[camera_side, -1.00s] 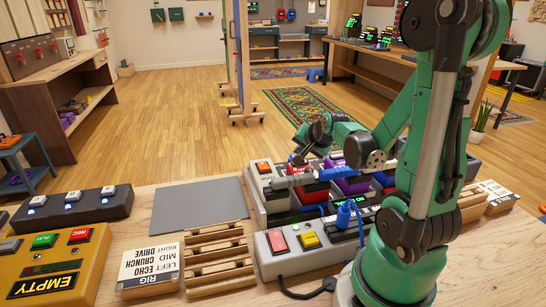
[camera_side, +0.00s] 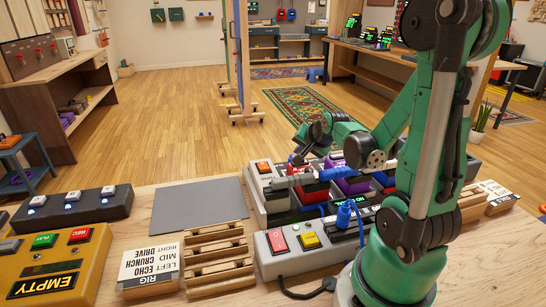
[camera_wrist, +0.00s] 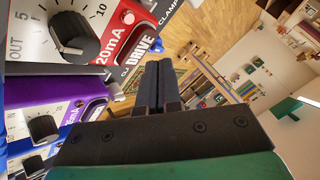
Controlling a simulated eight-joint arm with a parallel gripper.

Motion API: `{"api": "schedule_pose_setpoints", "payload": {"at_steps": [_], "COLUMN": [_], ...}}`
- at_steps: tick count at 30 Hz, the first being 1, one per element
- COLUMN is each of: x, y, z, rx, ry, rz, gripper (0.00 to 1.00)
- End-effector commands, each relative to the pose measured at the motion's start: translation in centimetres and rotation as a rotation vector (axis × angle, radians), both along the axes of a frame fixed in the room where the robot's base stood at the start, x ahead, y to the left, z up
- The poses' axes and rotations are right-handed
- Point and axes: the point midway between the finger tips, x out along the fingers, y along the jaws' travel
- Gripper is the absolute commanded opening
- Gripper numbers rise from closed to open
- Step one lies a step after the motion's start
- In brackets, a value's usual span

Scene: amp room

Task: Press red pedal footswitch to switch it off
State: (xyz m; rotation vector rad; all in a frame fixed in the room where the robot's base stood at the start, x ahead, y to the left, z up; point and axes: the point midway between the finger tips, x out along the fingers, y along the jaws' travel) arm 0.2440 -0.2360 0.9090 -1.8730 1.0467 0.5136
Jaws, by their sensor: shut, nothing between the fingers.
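In the wrist view the red DRIVE pedal (camera_wrist: 113,45) fills the upper left, with a large dark knob (camera_wrist: 70,30) on a white face. A small round pinkish-red dot (camera_wrist: 128,17), perhaps its indicator, sits near the lettering; I cannot tell if it is lit. No footswitch is clearly visible. My gripper (camera_wrist: 158,88) is shut and empty, its fingers beside the red pedal's edge in the picture. I cannot tell whether they touch it. In the side view my gripper (camera_side: 298,160) is low at the back of the pedalboard, its tips partly hidden.
A purple pedal (camera_wrist: 50,122) and a blue pedal (camera_wrist: 35,163) lie beside the red one. In the side view a grey-and-blue piece (camera_side: 320,177) crosses the pedals. A switch box with red button (camera_side: 278,241) and yellow button (camera_side: 309,240) stands in front. A grey mat (camera_side: 198,203) lies clear.

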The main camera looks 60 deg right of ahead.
Motion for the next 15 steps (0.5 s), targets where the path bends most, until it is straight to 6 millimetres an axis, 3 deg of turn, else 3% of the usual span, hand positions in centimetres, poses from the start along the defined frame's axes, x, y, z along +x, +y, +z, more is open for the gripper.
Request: {"api": "schedule_pose_setpoints", "payload": {"at_steps": [15], "x": [0.0], "y": [-0.01], "z": [-0.85], "rx": [0.0], "ry": [0.0], "rz": [0.0], "gripper": [0.0]}}
